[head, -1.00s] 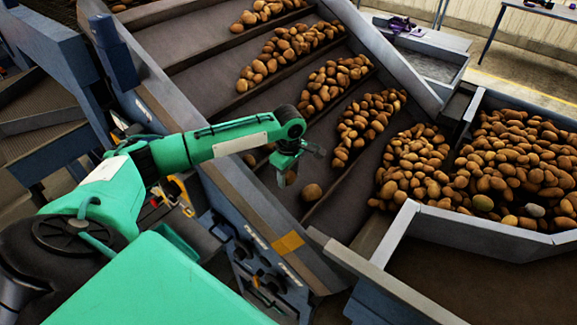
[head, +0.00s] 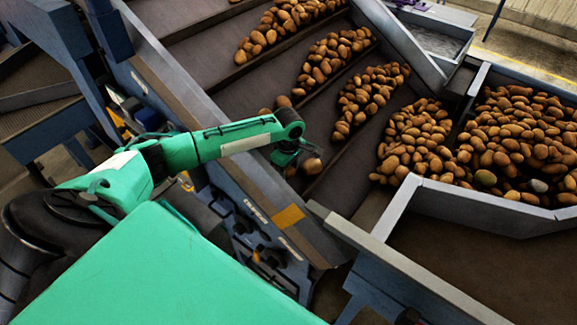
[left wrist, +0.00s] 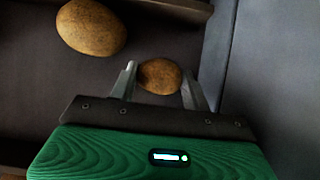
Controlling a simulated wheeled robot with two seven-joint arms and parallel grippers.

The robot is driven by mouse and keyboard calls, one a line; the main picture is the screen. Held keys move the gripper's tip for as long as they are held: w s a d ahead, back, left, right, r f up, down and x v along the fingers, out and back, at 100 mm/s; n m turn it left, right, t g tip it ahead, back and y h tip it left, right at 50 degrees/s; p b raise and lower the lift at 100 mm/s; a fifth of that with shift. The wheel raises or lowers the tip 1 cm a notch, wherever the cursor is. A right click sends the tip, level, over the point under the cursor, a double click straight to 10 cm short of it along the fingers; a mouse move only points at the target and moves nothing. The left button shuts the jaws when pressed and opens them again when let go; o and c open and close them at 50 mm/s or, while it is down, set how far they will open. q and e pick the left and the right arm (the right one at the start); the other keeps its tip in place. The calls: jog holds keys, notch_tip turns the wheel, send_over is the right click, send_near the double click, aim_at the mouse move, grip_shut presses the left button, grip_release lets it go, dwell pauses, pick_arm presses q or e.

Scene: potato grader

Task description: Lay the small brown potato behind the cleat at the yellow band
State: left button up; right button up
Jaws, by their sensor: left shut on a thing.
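The small brown potato (left wrist: 160,76) is between the fingers of my left gripper (left wrist: 162,88) in the left wrist view, and the gripper is shut on it. In the head view my left gripper (head: 290,166) is over the dark belt, near its left side rail, and mostly hides the held potato. The yellow band (head: 289,216) is on that rail, below the gripper in the picture. A cleat (head: 334,170) crosses the belt to the right of the gripper. I cannot tell whether the held potato touches the belt. My right gripper is not clearly in view.
A larger loose potato (head: 312,165) lies beside my gripper; it also shows in the left wrist view (left wrist: 91,27). Other loose potatoes (head: 283,101) lie beyond my arm. Potato heaps (head: 370,95) lie along the belt's right side. A full bin (head: 520,135) stands at right.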

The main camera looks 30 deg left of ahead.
pick_arm(q)
jog(key=shift+f, duration=0.1)
jog(key=o, duration=1)
jog(key=shift+r, duration=0.2)
notch_tip(320, 180, up, 14)
jog(key=b, duration=0.4)
jog(key=shift+f, duration=0.25)
jog(key=shift+f, duration=0.1)
